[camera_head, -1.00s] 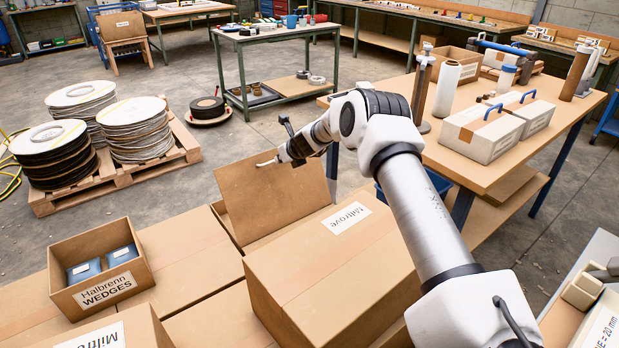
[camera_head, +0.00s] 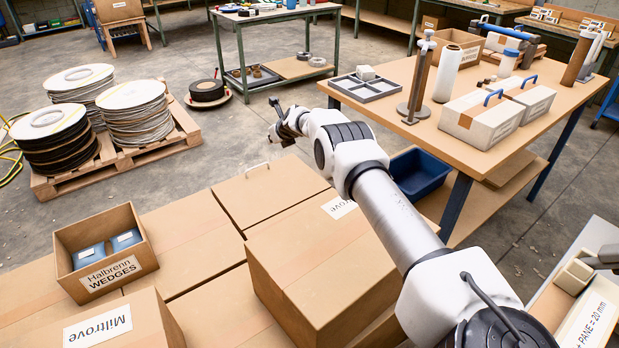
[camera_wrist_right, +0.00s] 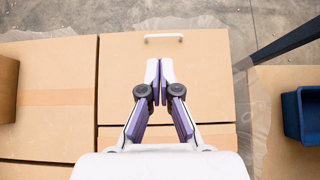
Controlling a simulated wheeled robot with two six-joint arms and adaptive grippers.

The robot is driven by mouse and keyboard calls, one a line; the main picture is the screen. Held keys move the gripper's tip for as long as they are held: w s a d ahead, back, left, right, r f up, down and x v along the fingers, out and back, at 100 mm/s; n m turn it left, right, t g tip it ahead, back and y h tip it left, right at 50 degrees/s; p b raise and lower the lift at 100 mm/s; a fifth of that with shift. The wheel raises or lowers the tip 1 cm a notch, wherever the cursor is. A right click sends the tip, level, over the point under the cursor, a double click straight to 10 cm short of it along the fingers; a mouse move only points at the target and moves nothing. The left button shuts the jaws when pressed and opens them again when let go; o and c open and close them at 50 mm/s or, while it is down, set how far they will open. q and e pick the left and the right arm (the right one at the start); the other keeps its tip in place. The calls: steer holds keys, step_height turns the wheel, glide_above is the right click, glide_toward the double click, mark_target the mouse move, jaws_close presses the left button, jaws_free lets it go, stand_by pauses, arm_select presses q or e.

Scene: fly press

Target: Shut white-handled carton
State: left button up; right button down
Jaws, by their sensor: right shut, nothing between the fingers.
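The white-handled carton (camera_head: 268,190) stands behind the Miltrove carton in the head view. Its brown lid lies down and looks flat and level with its neighbours. The white handle (camera_head: 257,167) sits near the lid's far edge; it also shows in the wrist view (camera_wrist_right: 163,38). My right gripper (camera_head: 287,139) is above the lid's far part, beside the handle in the picture, its fingers small in the head view. In the wrist view the right gripper's fingertips (camera_wrist_right: 159,66) are together and empty over the lid, short of the handle. My left gripper is not in view.
A taller Miltrove carton (camera_head: 330,265) stands in front. An open Halbrenn box (camera_head: 62,262) holds blue packs at left. A blue bin (camera_head: 420,172) and a workbench (camera_head: 455,150) are at right. Open floor lies behind, with a pallet of reels (camera_head: 60,187).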

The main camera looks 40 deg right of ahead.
steer(key=v, duration=1.2)
steer(key=shift+a, duration=0.1)
